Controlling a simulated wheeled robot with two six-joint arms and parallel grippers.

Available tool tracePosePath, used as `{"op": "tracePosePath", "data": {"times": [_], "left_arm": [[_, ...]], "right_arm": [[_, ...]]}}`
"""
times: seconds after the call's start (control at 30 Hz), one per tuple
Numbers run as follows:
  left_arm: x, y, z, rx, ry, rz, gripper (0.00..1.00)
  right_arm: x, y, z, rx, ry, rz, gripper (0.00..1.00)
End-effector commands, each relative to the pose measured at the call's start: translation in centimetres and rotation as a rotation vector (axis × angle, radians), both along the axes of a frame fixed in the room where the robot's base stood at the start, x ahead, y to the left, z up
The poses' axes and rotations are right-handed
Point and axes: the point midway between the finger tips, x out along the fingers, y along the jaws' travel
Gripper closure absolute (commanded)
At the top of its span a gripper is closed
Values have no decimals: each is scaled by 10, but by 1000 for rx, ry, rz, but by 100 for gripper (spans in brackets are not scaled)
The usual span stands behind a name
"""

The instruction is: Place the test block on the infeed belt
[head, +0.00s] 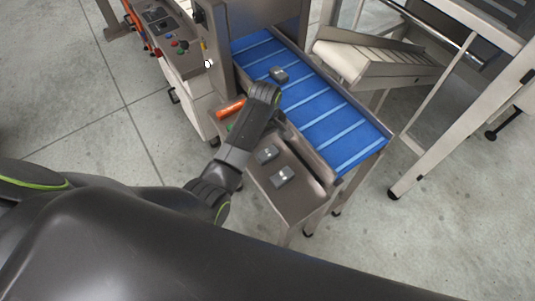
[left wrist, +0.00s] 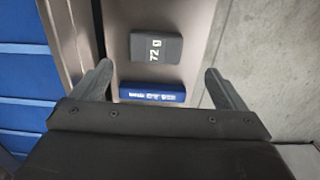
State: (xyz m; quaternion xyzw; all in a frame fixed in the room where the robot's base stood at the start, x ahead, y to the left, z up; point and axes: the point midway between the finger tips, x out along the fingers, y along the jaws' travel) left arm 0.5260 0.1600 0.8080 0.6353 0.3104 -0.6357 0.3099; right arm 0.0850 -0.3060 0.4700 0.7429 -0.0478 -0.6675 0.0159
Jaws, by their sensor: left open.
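A dark grey block (head: 279,74) sits on the blue infeed belt (head: 345,141) in the head view. Between and beyond the fingertips lie a blue block (left wrist: 152,92) with white lettering and a dark grey block (left wrist: 156,48) marked "72 g". I cannot tell which is the test block.
An orange cylinder (head: 230,108) lies at the shelf's far end. A steel machine frame (head: 222,50) spans the belt's far end, with a button panel (head: 178,45) to its left. An outfeed chute (head: 375,62) stands at the right. The belt's near end is clear.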

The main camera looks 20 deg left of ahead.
Motion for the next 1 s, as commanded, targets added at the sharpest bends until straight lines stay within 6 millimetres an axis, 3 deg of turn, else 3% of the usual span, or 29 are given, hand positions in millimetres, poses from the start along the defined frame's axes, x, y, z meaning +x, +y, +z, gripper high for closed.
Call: {"op": "tracePosePath", "data": {"times": [0.1,0.37,0.7,1.0], "left_arm": [[0,0,-15,1,1,0,6],[1,-1,-29,-1,1,0,6],[2,-6,-68,0,1,0,6],[3,-6,-74,0,-2,0,6]], "right_arm": [[0,0,0,0,0,0,64],[0,0,1,0,0,0,64],[0,0,1,0,0,0,64],[0,0,1,0,0,0,64]]}}
